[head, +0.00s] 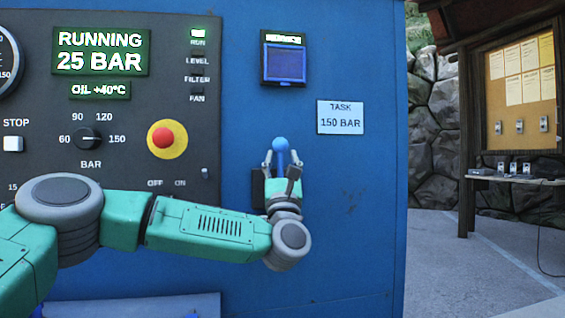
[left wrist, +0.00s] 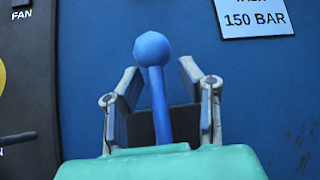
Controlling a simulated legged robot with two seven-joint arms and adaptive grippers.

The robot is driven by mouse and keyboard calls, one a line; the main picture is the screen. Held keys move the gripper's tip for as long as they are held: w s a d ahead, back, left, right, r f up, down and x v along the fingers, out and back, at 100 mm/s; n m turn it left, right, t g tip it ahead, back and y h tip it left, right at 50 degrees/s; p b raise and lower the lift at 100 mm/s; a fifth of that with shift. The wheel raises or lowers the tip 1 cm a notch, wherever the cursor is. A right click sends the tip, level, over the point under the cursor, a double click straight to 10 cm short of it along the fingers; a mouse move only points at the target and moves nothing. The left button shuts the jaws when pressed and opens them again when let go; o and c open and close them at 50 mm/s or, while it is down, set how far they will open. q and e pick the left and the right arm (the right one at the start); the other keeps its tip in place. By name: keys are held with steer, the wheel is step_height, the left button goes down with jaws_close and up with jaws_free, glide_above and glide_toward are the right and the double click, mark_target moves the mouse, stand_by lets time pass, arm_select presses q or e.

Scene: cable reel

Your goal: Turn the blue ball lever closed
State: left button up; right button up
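The blue ball lever (head: 280,145) points upward on the blue panel, with its round ball on top. In the left wrist view the ball (left wrist: 152,49) and its blue stem stand between my fingers, with a gap to each side. My left gripper (head: 281,160) is open around the lever, its fingertips just below or beside the ball. It also shows in the left wrist view (left wrist: 157,95). The lever's base is hidden behind my gripper. My right gripper is not in view.
A dark control panel (head: 120,105) with a red button (head: 162,138) on a yellow disc lies left of the lever. A white task sign (head: 340,117) reads 150 BAR. A notice board (head: 519,85) stands at the right, over open paved ground.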

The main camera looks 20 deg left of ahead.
arm_select(q)
steer(key=shift+w+a+f, duration=0.1)
steer(key=shift+f, duration=0.25)
steer(key=v, duration=1.1)
steer(key=shift+s+d, duration=0.2)
steer(key=shift+s, duration=0.15)
